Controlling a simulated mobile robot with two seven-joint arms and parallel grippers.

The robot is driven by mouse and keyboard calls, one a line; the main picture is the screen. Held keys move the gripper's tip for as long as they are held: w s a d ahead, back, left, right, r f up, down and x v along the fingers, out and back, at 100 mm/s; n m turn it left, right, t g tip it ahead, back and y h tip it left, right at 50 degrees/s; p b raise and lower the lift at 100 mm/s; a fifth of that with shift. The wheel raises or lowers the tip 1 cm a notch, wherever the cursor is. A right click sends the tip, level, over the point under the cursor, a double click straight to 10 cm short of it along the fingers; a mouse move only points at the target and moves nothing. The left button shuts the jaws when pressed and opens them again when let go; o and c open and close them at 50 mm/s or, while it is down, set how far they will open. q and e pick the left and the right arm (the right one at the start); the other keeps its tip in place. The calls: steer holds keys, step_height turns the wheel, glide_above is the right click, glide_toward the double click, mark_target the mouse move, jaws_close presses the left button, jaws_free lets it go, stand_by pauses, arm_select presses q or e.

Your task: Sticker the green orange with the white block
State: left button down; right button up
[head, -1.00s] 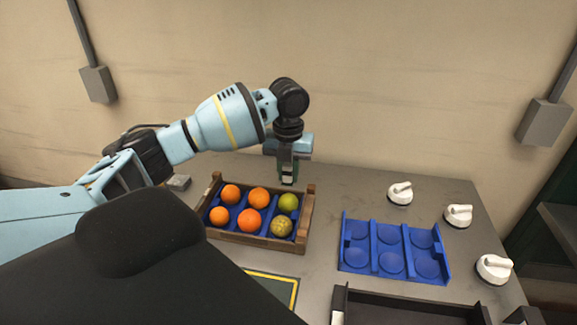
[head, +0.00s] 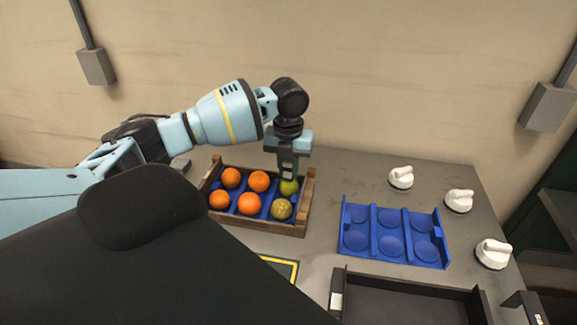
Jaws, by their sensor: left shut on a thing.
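The wooden crate (head: 262,229) holds several orange fruits and two greenish ones in a blue insert. The green orange (head: 290,188) sits in its back right corner; a speckled yellow-green fruit (head: 281,209) sits in front of it. My left gripper (head: 288,176) points down directly over the green orange, at or just above its top; I cannot tell if they touch. It is shut on the white block (head: 287,171), which is small and mostly hidden between the fingers. My right gripper is not in view.
An empty blue tray (head: 376,244) with round hollows lies right of the crate. Several white knob-like items (head: 401,177) stand along the right side. A dark open tray (head: 400,281) is in front. My dark arm link covers the lower left.

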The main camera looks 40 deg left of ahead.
arm_select(q)
steer(key=shift+f, duration=0.75)
stand_by(2.2)
steer(key=shift+r, duration=3.7)
